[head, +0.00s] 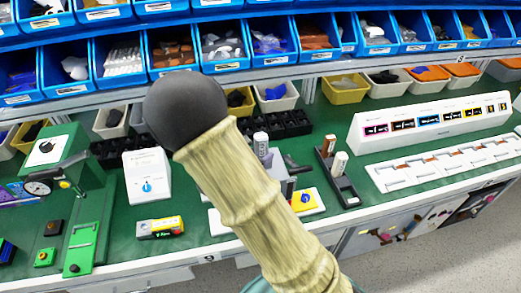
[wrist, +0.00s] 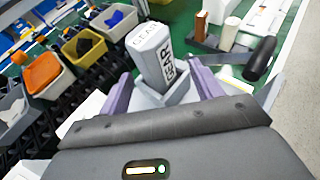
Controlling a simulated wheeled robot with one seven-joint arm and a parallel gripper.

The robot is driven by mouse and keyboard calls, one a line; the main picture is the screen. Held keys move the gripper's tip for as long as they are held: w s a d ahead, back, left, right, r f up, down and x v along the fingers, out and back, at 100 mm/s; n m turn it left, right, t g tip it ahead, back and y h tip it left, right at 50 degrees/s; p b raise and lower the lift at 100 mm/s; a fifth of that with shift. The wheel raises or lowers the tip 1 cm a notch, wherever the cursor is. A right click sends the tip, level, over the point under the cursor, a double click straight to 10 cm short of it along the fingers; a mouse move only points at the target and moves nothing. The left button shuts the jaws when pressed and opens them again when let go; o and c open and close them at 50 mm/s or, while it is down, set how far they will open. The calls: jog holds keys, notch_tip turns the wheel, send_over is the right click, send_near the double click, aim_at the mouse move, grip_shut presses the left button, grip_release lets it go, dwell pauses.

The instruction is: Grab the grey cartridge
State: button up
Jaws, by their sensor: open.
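The grey cartridge (wrist: 155,55) stands upright in a grey square socket (wrist: 180,92) in the wrist view, with "GEAR" in dark letters on its side. It also shows in the head view (head: 261,143), just right of my arm. My gripper (wrist: 160,74) is open, with one purple finger on each side of the cartridge and socket. I cannot tell whether either finger touches the cartridge. In the head view my arm hides most of the gripper and the socket's left side.
A black holder (head: 347,188) with a brown and a white cartridge stands further right. A white box with a blue dial (head: 147,178) stands left of my arm. Bins line the back.

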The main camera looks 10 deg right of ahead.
aim_at(263, 133)
jog(key=shift+w+d, duration=0.1)
jog(key=shift+w+d, duration=0.2)
jog(key=shift+w, duration=0.05)
jog(key=p+x, duration=0.1)
jog(key=x, duration=0.3)
jog(key=shift+w+d+f+p, duration=0.1)
jog(key=shift+w+p, duration=0.15)
jog(key=shift+p, duration=0.1)
jog(key=c, duration=1.2)
notch_tip(263, 133, up, 7)
jog(key=shift+r+b, duration=0.1)
jog(key=shift+b, duration=0.25)
jog(key=s+a+b, duration=0.3)
jog(key=s+a, duration=0.9)
jog(key=s, duration=0.1)
jog(key=shift+a, duration=0.4)
